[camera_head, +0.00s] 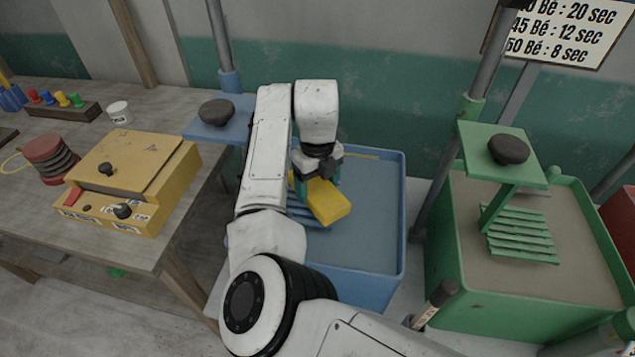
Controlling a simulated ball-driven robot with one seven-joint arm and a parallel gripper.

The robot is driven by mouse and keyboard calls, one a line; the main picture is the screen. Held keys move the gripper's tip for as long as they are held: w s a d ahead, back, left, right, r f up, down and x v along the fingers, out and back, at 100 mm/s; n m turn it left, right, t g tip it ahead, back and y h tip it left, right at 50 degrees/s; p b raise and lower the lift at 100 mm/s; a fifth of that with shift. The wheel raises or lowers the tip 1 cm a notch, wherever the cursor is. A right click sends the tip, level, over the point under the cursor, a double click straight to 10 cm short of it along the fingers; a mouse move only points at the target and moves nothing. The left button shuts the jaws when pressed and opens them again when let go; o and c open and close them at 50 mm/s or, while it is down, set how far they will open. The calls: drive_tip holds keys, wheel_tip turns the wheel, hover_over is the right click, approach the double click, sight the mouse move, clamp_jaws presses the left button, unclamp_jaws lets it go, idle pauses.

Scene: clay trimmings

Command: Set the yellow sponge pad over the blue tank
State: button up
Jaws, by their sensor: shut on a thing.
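The yellow sponge pad (329,202) is a small yellow block, held tilted in my gripper (318,190). My gripper has dark and teal fingers and is shut on the pad, partly hiding its upper left end. The blue tank (368,242) is an open box with a grey-blue surface inside, in the middle of the view. The pad shows in front of the tank's left part, over blue slats (305,212). I cannot tell its height above them. My own arm hides much of the tank's left side.
A green tank (450,250) with a slatted rack (520,235) and a green plate with a dark knob (509,150) stands at right. A wooden table (120,240) at left carries a yellow box (135,165), a red-and-dark coil (50,158) and a white cup (119,113).

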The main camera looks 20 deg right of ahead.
sight(318, 187)
drive_tip(key=shift+f, duration=0.35)
drive_tip(key=shift+f, duration=0.1)
drive_tip(key=o, duration=1.1)
drive_tip(key=shift+c, duration=0.2)
wheel_tip(318, 187, up, 12)
drive_tip(key=b, duration=0.2)
